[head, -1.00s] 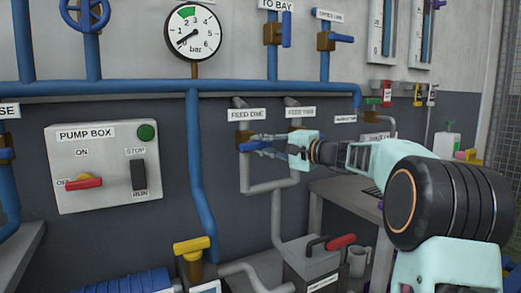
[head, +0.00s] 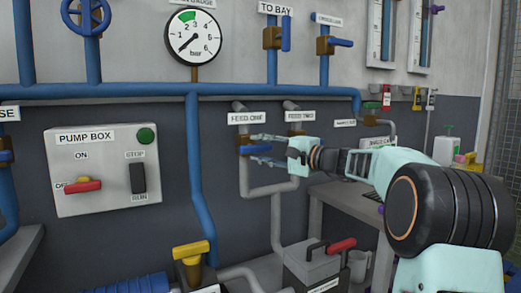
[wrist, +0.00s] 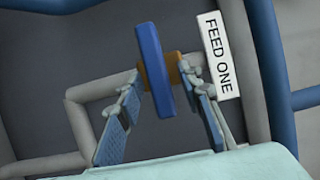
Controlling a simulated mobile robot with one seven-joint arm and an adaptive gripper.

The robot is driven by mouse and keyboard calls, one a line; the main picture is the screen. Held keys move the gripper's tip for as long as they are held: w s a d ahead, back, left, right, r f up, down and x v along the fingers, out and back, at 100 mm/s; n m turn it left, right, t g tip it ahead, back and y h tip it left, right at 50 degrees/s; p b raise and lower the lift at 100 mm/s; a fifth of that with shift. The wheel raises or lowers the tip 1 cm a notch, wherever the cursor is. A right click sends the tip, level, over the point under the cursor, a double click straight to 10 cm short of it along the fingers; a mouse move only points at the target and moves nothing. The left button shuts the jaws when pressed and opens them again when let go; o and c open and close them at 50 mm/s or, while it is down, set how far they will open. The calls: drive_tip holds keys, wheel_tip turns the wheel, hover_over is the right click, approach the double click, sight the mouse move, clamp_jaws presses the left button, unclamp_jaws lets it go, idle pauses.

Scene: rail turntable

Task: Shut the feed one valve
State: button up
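The feed one valve (head: 243,138), under the FEED ONE label, has a brown body and a blue lever handle (head: 258,149) that lies about level, pointing right in the head view. My gripper (head: 256,147) comes in from the right, with one finger above and one below the handle. In the wrist view the blue handle (wrist: 152,60) stands between the spread fingertips of my gripper (wrist: 161,75), with a gap on each side. The FEED ONE label (wrist: 218,55) is right of the handle there. The gripper is open and holds nothing.
The feed two label (head: 301,117) is just right, its valve mostly hidden behind my gripper. The pump box (head: 103,200) is on the wall at left. Blue pipe (head: 140,90) runs above. A yellow-handled valve (head: 190,250) and a grey box (head: 312,268) stand below.

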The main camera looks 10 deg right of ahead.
drive_tip(key=v, duration=1.2)
drive_tip(key=shift+a, duration=0.1)
